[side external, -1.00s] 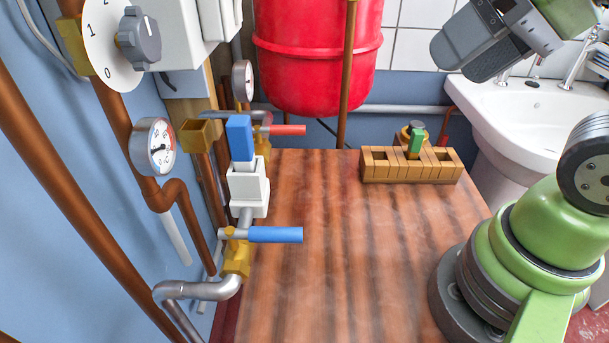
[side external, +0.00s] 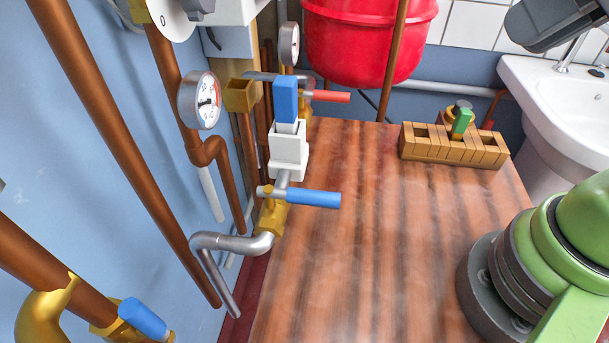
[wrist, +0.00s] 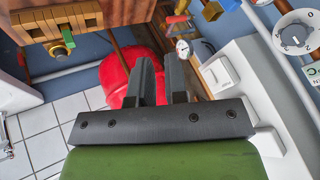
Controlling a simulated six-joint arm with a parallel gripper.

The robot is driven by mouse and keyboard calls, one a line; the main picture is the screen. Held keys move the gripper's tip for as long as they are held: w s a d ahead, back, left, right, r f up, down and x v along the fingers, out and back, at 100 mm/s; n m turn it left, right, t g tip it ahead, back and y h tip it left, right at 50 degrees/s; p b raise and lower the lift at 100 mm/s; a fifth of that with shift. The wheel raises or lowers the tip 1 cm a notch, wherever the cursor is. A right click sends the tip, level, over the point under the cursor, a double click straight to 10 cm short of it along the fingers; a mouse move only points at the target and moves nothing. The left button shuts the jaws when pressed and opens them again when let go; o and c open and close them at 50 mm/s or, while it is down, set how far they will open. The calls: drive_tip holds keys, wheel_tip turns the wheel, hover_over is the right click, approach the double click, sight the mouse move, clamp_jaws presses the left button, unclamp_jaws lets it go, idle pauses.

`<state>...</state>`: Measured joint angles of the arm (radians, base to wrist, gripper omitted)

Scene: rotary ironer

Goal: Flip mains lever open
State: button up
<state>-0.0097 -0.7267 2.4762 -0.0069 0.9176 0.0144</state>
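A blue-handled lever (side external: 313,198) sticks out to the right from a brass valve (side external: 272,216) on a grey pipe at the left edge of the wooden bench. A red-handled lever (side external: 330,96) sticks out behind it; it also shows in the wrist view (wrist: 178,19). Another blue handle (side external: 143,316) sits on brass pipework at the lower left. I cannot tell which one is the mains lever. My gripper (wrist: 160,62) shows two dark fingers with a narrow gap between them and nothing held. It is apart from every lever.
A white block with a blue top (side external: 285,100) and a pressure gauge (side external: 200,100) stand near the levers. A red tank (side external: 368,35) hangs behind. A wooden rack (side external: 455,148) holds a green-topped piece. A white sink (side external: 575,100) is at right. The bench's middle (side external: 385,235) is clear.

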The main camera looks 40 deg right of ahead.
drive_tip(key=w+a+g, duration=0.1)
drive_tip(key=w, duration=0.1)
drive_tip(key=w+a+r+m+g, duration=0.1)
drive_tip(key=w+a, duration=0.1)
drive_tip(key=w+a+r+g, duration=0.1)
drive_tip(key=w+g, duration=0.1)
drive_tip(key=shift+a+m, duration=0.2)
drive_tip(key=shift+m, duration=0.1)
clamp_jaws()
drive_tip(key=w+a+f+m+g, duration=0.3)
drive_tip(key=w+a, duration=0.3)
drive_tip(key=a, duration=0.3)
drive_tip(key=shift+f+g+h, duration=0.2)
drive_tip(key=shift+g+h, duration=0.1)
drive_tip(key=shift+g, duration=0.5)
drive_tip(key=shift+f, duration=0.15)
approach(297, 196)
drive_tip(key=w+d+f, duration=0.2)
drive_tip(key=d+f, duration=0.2)
drive_tip(key=f, duration=0.2)
drive_tip(key=shift+s+a+f, duration=0.4)
drive_tip(key=shift+s+a, duration=0.2)
drive_tip(key=shift+s, duration=0.05)
drive_tip(key=shift+s+a+f, duration=0.35)
drive_tip(key=shift+s+a, duration=0.3)
